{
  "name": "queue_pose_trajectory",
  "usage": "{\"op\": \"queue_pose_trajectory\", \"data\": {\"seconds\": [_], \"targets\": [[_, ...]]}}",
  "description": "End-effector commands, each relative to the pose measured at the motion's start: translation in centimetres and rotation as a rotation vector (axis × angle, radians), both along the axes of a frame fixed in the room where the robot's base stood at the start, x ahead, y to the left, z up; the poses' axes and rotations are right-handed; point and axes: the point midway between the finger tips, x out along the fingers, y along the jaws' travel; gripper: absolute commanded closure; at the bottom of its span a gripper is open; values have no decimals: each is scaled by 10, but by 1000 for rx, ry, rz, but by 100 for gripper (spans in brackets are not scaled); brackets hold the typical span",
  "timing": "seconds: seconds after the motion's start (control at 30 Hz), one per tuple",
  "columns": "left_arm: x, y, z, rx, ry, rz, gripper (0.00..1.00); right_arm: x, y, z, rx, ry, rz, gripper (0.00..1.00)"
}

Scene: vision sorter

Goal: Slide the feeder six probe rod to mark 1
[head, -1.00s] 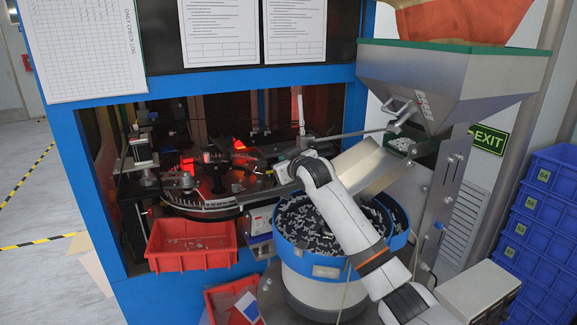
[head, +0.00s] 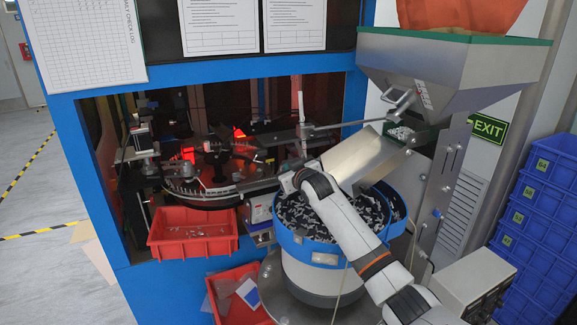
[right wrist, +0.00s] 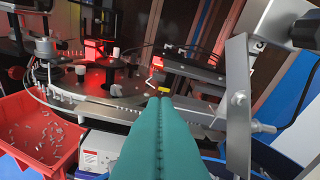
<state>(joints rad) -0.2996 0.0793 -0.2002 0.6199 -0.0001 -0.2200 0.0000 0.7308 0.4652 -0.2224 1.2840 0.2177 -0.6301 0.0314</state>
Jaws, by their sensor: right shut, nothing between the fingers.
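A thin grey rod (head: 345,125), which looks like the probe rod, runs from a post beside the dial to a small block (head: 400,104) under the hopper. I cannot make out mark 1 or any scale. My right gripper (head: 284,184) is below and left of the rod, apart from it, at the front of the machine opening. In the right wrist view its teal fingers (right wrist: 160,98) are shut with nothing between them, pointing towards the dial. My left gripper is not in view.
The vibrating bowl (head: 300,250) full of small parts stands under my right forearm. A steel chute (head: 352,160) and hopper (head: 450,80) are to the right. Red bins (head: 192,252) stand at the front. The round dial (head: 205,190) lies inside the blue frame.

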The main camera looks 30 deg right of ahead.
Motion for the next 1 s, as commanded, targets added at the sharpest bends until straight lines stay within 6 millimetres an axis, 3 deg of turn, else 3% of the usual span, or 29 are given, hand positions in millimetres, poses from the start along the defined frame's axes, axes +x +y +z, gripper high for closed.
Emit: {"op": "queue_pose_trajectory", "data": {"seconds": [0.03, 0.4, 0.6, 0.7, 0.77, 1.0], "targets": [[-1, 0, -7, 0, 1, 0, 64, -1, 0, -16, 2, 14, -1, 100], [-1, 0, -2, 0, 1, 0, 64, -1, 0, -14, 1, 19, -1, 100], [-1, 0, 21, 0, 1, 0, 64, 2, 0, 15, 1, 13, -2, 100], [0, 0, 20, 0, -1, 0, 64, 6, 1, 35, 0, 3, -2, 100], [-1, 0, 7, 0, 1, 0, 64, -5, 2, 27, -3, 5, -1, 100], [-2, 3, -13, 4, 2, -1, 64, -47, 8, 38, -3, 1, 0, 100]]}}
